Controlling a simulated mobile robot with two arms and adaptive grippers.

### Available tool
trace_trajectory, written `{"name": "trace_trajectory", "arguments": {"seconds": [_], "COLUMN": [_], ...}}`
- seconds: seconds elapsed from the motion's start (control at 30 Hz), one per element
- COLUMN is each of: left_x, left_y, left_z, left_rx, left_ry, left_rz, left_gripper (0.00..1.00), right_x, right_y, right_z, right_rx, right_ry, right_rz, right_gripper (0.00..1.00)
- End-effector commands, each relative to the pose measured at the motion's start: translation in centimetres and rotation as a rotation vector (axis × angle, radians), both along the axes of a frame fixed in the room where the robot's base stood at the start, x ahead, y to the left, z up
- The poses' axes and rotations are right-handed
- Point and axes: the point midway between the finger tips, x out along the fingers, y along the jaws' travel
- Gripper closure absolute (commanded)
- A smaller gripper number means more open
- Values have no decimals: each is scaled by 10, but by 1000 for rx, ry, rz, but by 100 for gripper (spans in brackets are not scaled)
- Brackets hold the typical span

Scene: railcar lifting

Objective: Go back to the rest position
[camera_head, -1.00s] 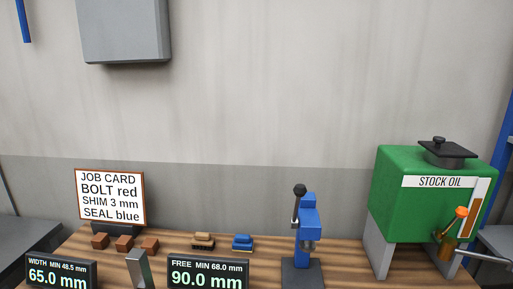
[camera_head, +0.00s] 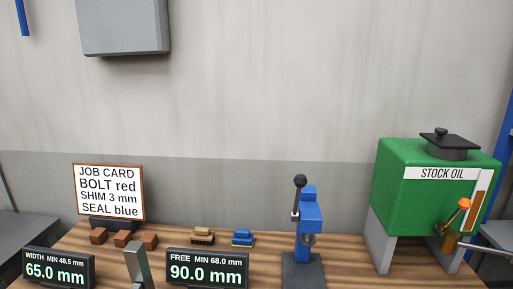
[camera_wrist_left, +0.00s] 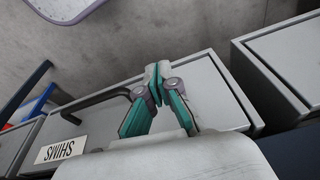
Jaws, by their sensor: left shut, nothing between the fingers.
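My left gripper (camera_wrist_left: 158,84) shows in the left wrist view, its teal-lined fingers together and nothing between them. Behind it is a grey drawer front (camera_wrist_left: 205,88) with a dark bar handle (camera_wrist_left: 95,102) and a label reading SHIMS (camera_wrist_left: 62,148). Whether the gripper touches the drawer cannot be told. Neither gripper shows in the head view, and my right gripper is in no frame.
In the head view, a wooden bench (camera_head: 200,272) holds a job card (camera_head: 108,191), brown blocks (camera_head: 122,239), two brushes, a blue press (camera_head: 310,215), two readouts (camera_head: 207,270) and a green STOCK OIL tank (camera_head: 405,200). A grey box (camera_head: 124,25) hangs on the wall.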

Motion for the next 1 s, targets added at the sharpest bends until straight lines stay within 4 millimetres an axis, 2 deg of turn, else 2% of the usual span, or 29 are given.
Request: {"name": "trace_trajectory", "arguments": {"seconds": [0.03,0.2,0.3,0.43,0.5,0.6,0.7,1.0], "left_x": [-9,-47,-77,-121,-142,-167,-181,-188], "left_y": [1,6,11,19,23,28,31,33], "left_z": [-35,-128,-175,-223,-241,-257,-264,-266], "left_rx": [3,7,10,14,16,19,19,20], "left_ry": [21,59,82,108,118,129,135,136], "left_rz": [-2,-10,-16,-21,-24,-28,-30,-31], "left_gripper": [100,100,100,100,100,100,100,100], "right_x": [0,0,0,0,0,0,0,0], "right_y": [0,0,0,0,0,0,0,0], "right_z": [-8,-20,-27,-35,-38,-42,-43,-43], "right_rx": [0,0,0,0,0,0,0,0], "right_ry": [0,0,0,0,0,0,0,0], "right_rz": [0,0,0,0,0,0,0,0], "right_gripper": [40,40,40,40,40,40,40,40]}}
